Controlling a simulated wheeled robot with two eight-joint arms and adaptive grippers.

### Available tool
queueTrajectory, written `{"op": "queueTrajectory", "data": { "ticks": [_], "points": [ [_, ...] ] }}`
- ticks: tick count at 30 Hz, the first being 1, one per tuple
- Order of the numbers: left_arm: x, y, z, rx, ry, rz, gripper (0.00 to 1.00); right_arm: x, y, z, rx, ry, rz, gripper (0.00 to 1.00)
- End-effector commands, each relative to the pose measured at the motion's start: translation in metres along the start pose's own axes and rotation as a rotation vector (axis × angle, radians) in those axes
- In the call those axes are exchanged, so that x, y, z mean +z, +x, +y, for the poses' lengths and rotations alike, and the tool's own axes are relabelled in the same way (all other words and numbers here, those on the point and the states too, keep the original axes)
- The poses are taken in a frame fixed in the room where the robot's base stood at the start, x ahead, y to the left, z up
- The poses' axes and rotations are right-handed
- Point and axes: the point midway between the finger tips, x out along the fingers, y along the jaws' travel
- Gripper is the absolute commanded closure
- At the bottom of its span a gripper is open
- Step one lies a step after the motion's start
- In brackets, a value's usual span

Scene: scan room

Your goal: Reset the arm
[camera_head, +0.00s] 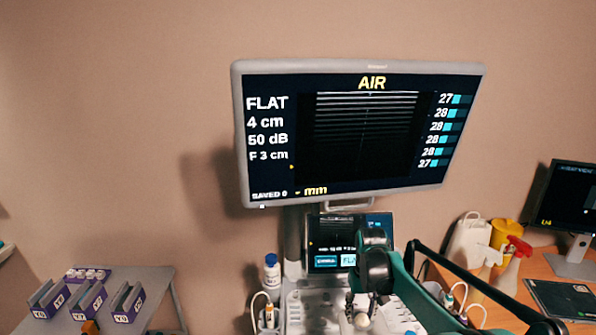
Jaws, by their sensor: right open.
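My right arm (425,303), teal and black, reaches in from the lower right. Its right gripper (370,290) is open in front of the ultrasound cart, below the large monitor. It covers part of the cart's small touch screen (325,262). The fingertips are small and dark here, and I cannot tell whether they touch anything on the cart. My left gripper is not in view.
The large monitor (340,135) reads AIR, FLAT and 4 cm. The cart's console (300,305) holds a white bottle (271,272) and probes. A grey table (155,280) with purple holders stands left. A wooden desk (540,268) at right holds bottles and another screen (572,205).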

Motion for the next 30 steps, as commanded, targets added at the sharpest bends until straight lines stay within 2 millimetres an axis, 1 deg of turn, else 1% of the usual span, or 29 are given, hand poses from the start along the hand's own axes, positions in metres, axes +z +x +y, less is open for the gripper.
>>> {"op": "queueTrajectory", "data": {
  "ticks": [11,14,19,23,26,27,29,30],
  "points": [
    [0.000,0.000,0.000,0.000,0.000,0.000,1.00,0.022,-0.023,-0.002,0.006,0.010,0.055,0.57],
    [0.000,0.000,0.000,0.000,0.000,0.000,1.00,0.031,-0.032,-0.003,0.008,0.015,0.079,0.57],
    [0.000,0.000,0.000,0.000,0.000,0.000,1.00,0.054,-0.049,-0.005,0.013,0.026,0.134,0.57],
    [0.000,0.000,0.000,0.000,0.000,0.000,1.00,0.080,-0.062,-0.008,0.018,0.035,0.190,0.57],
    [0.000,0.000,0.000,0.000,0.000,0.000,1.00,0.108,-0.073,-0.011,0.022,0.046,0.250,0.57],
    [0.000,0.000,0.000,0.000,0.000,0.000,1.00,0.121,-0.076,-0.012,0.024,0.052,0.279,0.57],
    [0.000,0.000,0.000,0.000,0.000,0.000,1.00,0.141,-0.079,-0.015,0.027,0.060,0.323,0.57],
    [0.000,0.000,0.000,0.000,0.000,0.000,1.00,0.155,-0.080,-0.016,0.029,0.065,0.353,0.57]
  ]
}}
